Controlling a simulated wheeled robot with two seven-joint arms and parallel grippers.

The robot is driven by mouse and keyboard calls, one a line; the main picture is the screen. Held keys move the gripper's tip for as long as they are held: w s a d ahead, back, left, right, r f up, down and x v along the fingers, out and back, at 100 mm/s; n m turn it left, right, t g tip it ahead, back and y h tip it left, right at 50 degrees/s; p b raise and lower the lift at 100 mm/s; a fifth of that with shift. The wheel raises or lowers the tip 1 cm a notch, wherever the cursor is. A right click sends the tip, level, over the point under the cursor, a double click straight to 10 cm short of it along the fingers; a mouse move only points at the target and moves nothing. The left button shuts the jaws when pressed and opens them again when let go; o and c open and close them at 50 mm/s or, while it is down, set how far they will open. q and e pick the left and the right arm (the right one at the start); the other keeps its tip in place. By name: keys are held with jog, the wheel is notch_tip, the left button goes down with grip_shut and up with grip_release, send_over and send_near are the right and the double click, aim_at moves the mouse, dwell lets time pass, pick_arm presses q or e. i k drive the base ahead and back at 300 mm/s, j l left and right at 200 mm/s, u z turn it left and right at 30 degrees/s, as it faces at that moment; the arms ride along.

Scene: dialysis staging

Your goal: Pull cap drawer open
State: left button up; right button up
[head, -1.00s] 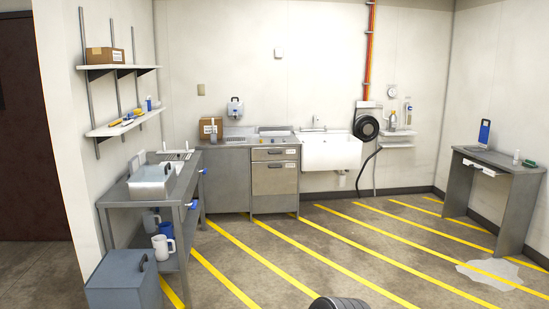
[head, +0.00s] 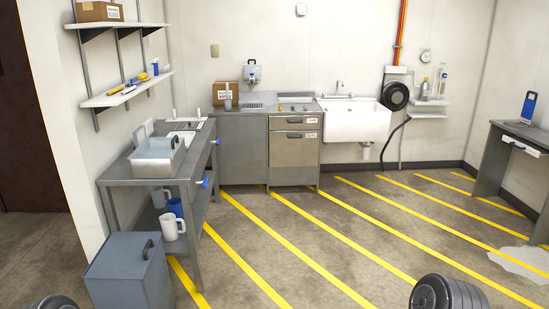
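A grey metal cabinet stands against the back wall, left of the sink. Its front has a shallow upper drawer (head: 279,125) with a dark handle and a small white label. Below it is a taller front (head: 293,160) with its own dark handle and label. Both look closed, flush with the cabinet. The label writing is too small to read, so I cannot tell which front is the cap drawer. Neither of my grippers is in view; the cabinet is across the floor from me.
A steel cart (head: 150,182) with a lidded metal box (head: 155,160) stands left, a grey bin (head: 125,275) before it. A white sink (head: 357,122) adjoins the cabinet. A desk (head: 495,155) stands far right. The striped floor (head: 300,235) before the cabinet is clear.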

aim_at(305, 122)
jog(key=i+l+z, duration=0.1)
jog(key=i, duration=0.65)
jog(key=i+l+z, duration=0.1)
jog(key=i, duration=0.7)
jog(key=i+z, duration=0.1)
jog(key=i, duration=0.65)
jog(key=i+z, duration=0.1)
jog(key=i, duration=0.7)
jog(key=i+j+z, duration=0.1)
jog(key=i, duration=0.65)
jog(key=i+j+z, duration=0.1)
jog(key=i, duration=0.65)
jog(key=i+z, duration=0.25)
jog(key=i, duration=0.15)
jog(key=i+j+z, duration=0.2)
jog(key=i, duration=0.25)
jog(key=i+j+z, duration=0.1)
jog(key=i+z, duration=0.15)
jog(key=i, duration=0.15)
